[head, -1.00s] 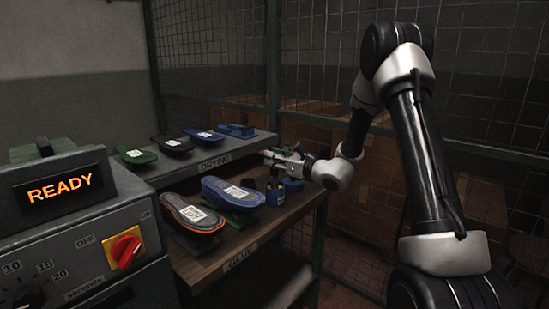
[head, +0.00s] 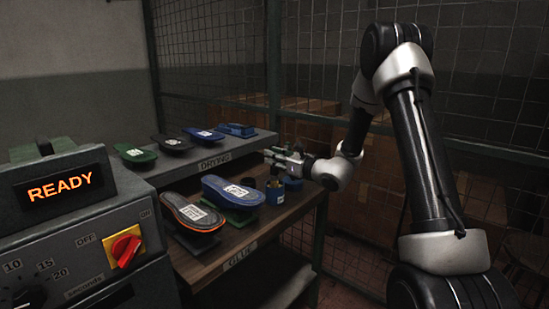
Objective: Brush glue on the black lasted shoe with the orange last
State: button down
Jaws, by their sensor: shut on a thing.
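A dark shoe with an orange rim (head: 193,213) lies sole up on a dark stand at the front left of the glue shelf, with a white label on its sole. A dark blue shoe (head: 233,192) lies sole up to its right, also with a label. My gripper (head: 276,157) is at the right end of the glue shelf, above a dark pot (head: 276,191). It is shut on a thin thing, taken to be the brush, too small and dark to make out.
The drying shelf (head: 215,162) behind holds several shoes, green, dark and blue. A grey machine (head: 85,235) with a READY display (head: 59,188) and a red switch stands at the left. A green post (head: 320,235) and wire mesh are close on the right.

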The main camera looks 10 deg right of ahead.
jog(key=shift+f, duration=0.1)
jog(key=shift+r, duration=3.55)
jog(key=shift+r, duration=0.1)
